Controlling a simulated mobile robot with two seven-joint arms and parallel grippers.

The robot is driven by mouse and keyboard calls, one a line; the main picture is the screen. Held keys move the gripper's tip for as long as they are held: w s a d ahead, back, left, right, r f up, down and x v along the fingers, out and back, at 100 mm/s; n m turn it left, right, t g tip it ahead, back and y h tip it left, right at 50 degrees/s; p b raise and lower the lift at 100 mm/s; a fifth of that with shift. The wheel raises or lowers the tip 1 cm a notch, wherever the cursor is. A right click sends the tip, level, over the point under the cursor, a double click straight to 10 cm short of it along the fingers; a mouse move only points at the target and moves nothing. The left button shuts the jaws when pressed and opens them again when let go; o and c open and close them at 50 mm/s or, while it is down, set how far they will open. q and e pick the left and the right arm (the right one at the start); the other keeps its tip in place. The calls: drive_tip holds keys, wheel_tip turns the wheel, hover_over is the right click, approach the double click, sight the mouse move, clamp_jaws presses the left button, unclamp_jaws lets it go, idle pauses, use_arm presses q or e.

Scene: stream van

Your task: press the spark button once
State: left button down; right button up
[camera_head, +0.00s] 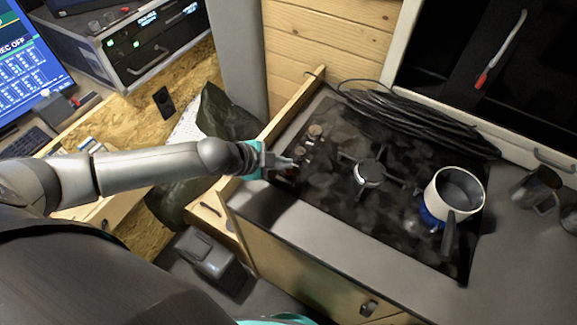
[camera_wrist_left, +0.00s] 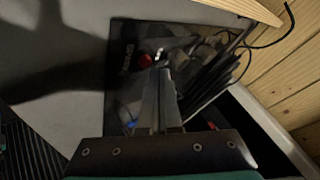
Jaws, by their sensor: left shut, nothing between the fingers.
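The spark button is a small red round button (camera_wrist_left: 145,60) on the dark hob, with lettering beside it that I cannot read surely. In the head view it is mostly hidden by my gripper. My left gripper (camera_head: 293,163) is shut and empty, over the left edge of the hob (camera_head: 330,205) near the knobs. In the left wrist view its shut fingers (camera_wrist_left: 162,72) point at the hob, with the tips just beside the red button. I cannot tell whether they touch it. My right gripper is not seen.
Hob knobs (camera_head: 315,130) stand just behind the gripper. A white pot (camera_head: 452,190) sits on the right burner, with blue glow beneath. Coiled black cable (camera_head: 415,120) lies along the back of the hob. A wooden rail (camera_head: 285,112) borders the counter's left side.

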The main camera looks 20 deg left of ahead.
use_arm(q)
drive_tip(key=shift+r, duration=0.1)
wheel_tip(320, 180, up, 5)
drive_tip(key=p, duration=0.5)
drive_tip(key=shift+d, duration=0.1)
idle(0.9)
